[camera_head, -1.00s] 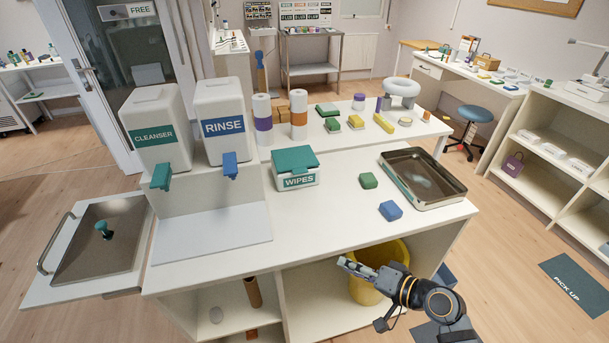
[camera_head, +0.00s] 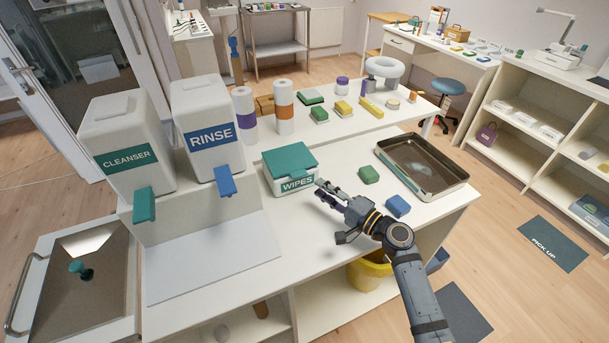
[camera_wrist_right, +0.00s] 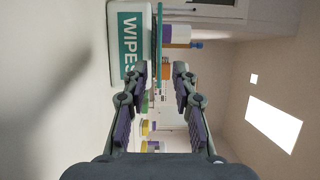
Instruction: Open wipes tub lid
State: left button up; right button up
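The wipes tub (camera_head: 291,184) is a white box with a green lid (camera_head: 289,159) and a green WIPES label. It stands on the white counter, and its lid is down. My right gripper (camera_head: 322,189) is just to the right of the tub's front right corner, fingers pointing toward it. In the right wrist view the tub (camera_wrist_right: 124,45) appears turned sideways at the upper left, with the lid edge (camera_wrist_right: 158,45) close to the open, empty fingers (camera_wrist_right: 163,72). I cannot tell whether a finger touches the tub. My left gripper is not in view.
Cleanser (camera_head: 124,150) and rinse (camera_head: 207,125) dispensers stand left of the tub. A green block (camera_head: 369,174), a blue block (camera_head: 397,205) and a metal tray (camera_head: 422,165) lie to the right. Paper rolls (camera_head: 284,105) stand behind. Counter in front of the tub is clear.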

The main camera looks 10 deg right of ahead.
jog(key=x, duration=0.4)
jog(key=shift+w+a+r+p, duration=0.1)
jog(key=shift+a+p, duration=0.1)
jog(key=shift+p, duration=0.15)
jog(key=shift+x, duration=1.05)
jog(key=shift+w+a, duration=0.15)
jog(key=shift+w, duration=0.1)
jog(key=shift+a, duration=0.1)
jog(key=shift+c, duration=0.9)
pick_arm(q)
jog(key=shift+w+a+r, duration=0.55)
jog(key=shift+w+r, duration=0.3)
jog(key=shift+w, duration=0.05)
pick_arm(e)
grip_shut()
